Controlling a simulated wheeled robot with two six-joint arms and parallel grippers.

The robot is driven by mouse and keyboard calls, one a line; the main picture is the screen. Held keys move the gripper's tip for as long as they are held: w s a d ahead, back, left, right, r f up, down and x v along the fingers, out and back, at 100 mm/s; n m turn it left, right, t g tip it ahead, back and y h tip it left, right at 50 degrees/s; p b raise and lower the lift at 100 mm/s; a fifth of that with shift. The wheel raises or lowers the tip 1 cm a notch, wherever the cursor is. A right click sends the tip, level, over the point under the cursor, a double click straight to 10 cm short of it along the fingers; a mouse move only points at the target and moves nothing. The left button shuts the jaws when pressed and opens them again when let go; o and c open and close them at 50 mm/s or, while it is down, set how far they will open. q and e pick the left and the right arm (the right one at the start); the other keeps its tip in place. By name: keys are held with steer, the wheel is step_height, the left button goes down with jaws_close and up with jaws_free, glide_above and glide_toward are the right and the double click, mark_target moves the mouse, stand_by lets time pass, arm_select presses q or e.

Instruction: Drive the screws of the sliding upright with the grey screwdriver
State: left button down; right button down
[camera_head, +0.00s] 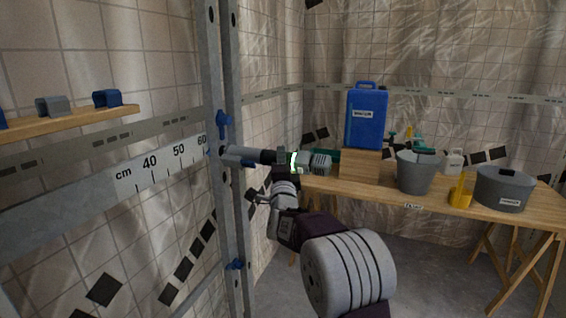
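The sliding upright (231,205) is a tall grey metal profile with holes, standing left of centre in front of the tiled wall. Blue fittings sit on it, one high (223,124) and one low (236,265). My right gripper (284,157) comes in from the lower right and appears shut on the grey screwdriver (250,155). The screwdriver lies nearly level and points left, its front end at the upright, level with the ruler's 60 mark. I cannot tell whether its tip touches a screw. My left gripper is not in view.
A rail with a cm scale (150,170) runs left of the upright. A wooden shelf (75,119) with grey and blue clips is above it. At right, a wooden table (380,189) carries a blue canister (367,118), a grey bucket (416,174) and a grey tub (503,188).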

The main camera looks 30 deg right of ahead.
mark_target(296, 167)
steer(key=shift+a+r, duration=0.15)
steer(key=shift+r, duration=0.05)
steer(key=shift+s+d+f+b, duration=0.15)
steer(key=shift+s+d+b, duration=0.35)
steer(key=shift+b, duration=0.35)
steer(key=shift+s+d+b, duration=0.85)
steer(key=shift+s+b, duration=0.1)
steer(key=shift+s, duration=0.1)
steer(key=shift+s+d, duration=0.1)
steer(key=shift+s, duration=0.05)
